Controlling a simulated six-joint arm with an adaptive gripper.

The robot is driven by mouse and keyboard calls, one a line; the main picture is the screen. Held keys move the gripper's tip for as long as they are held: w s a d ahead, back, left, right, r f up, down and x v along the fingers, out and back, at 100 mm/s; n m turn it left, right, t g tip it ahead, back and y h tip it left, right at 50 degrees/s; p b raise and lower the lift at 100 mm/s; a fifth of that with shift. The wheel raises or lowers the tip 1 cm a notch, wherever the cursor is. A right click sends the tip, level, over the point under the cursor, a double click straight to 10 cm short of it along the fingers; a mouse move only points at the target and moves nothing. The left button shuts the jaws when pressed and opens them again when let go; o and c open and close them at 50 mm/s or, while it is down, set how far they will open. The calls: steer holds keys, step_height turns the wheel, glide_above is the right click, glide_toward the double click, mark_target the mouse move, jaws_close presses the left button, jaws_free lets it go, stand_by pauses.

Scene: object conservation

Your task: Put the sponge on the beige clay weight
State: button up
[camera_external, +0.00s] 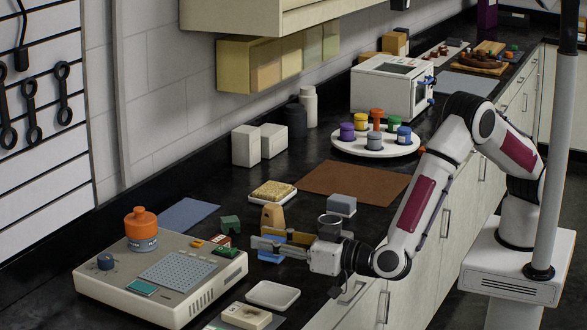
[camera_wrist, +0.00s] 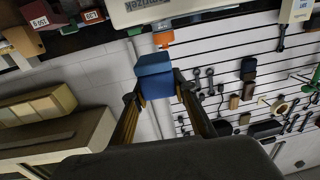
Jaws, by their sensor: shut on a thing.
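My gripper (camera_external: 264,246) is shut on a blue block (camera_wrist: 155,78), held between both fingertips in the wrist view. In the external view the gripper partly hides the block (camera_external: 268,257), over the counter right of the grey device. I cannot tell whether this block is the sponge. A yellow, rough-topped, sponge-like slab (camera_external: 272,189) lies in a white dish behind the gripper. A tan, rounded upright piece (camera_external: 272,215), possibly the clay weight, stands just behind the fingers. A beige block (camera_external: 246,316) lies at the front edge of the picture.
A grey device (camera_external: 190,295) with an orange-topped jar (camera_external: 141,229) stands at the left. An empty white dish (camera_external: 272,295) lies in front of my gripper. A grey block (camera_external: 342,205) stands behind a dark cup (camera_external: 329,226). The brown mat (camera_external: 355,181) is mostly clear.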

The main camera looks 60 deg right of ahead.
steer(key=shift+w, duration=0.1)
steer(key=w+d+r, duration=0.5)
steer(key=w+d, duration=0.4)
steer(key=d, duration=0.3)
steer(key=w+d+r, duration=0.4)
steer(key=w+d, duration=0.4)
steer(key=d, duration=0.5)
steer(key=w+d+r, duration=0.5)
steer(key=w+d, duration=0.4)
steer(key=d, duration=0.3)
steer(key=s+a+f+n+g+y, duration=0.5)
steer(key=s+a+f+n+y, duration=0.2)
steer(key=y, duration=0.4)
steer(key=s+n, duration=0.1)
steer(key=s, duration=0.1)
steer(key=shift+s+a+f+y, duration=0.25)
steer(key=shift+s+a+y, duration=0.05)
steer(key=shift+s+a, duration=0.1)
steer(key=shift+f, duration=0.1)
steer(key=shift+f, duration=3)
